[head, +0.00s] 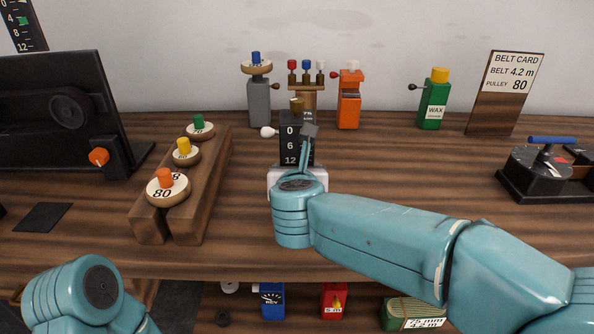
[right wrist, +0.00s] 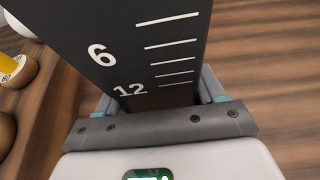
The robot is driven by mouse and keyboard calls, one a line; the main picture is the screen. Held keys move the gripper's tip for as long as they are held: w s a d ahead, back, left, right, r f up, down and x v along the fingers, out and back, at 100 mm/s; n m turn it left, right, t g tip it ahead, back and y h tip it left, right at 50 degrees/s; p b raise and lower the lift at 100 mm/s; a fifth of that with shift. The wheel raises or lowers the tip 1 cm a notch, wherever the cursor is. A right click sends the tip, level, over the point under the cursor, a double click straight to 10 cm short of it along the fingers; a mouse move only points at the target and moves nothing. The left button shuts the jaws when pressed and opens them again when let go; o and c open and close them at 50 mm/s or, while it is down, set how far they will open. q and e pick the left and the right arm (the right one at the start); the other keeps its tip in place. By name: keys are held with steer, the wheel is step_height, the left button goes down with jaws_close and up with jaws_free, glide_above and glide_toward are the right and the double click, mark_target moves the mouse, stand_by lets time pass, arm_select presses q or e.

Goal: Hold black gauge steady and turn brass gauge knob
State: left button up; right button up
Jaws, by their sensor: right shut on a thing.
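The black gauge (head: 288,146) stands upright on the bench near the middle of the head view, with white 0, 6 and 12 on its face. A brass knob (head: 296,103) sits on its top. My right gripper (head: 298,163) is shut on the lower part of the gauge. In the right wrist view, the gauge (right wrist: 120,35) rises between the two fingers of the right gripper (right wrist: 160,96), with the 12 mark just above the palm. The arm hides the gauge's base in the head view. My left arm shows at the lower left, but its gripper is not in view.
A wooden rack (head: 215,165) with several numbered pulleys stands left of the gauge. Behind are a grey post (head: 259,104), a stand with small knobs (head: 306,80) and an orange device (head: 349,108). The bench at right centre is clear.

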arm_select(q)
steer(key=shift+f+b, duration=0.85)
steer(key=shift+f, duration=0.4)
arm_select(e)
steer(key=shift+f, duration=1.25)
arm_select(q)
steer(key=shift+f, duration=0.15)
arm_select(e)
steer(key=shift+f, duration=0.1)
arm_select(q)
steer(key=shift+f+b, duration=0.35)
steer(key=shift+b, duration=0.1)
arm_select(e)
steer(key=shift+f, duration=0.3)
arm_select(q)
steer(key=shift+f, duration=0.25)
arm_select(e)
steer(key=shift+f, duration=0.35)
arm_select(q)
steer(key=shift+o, duration=0.2)
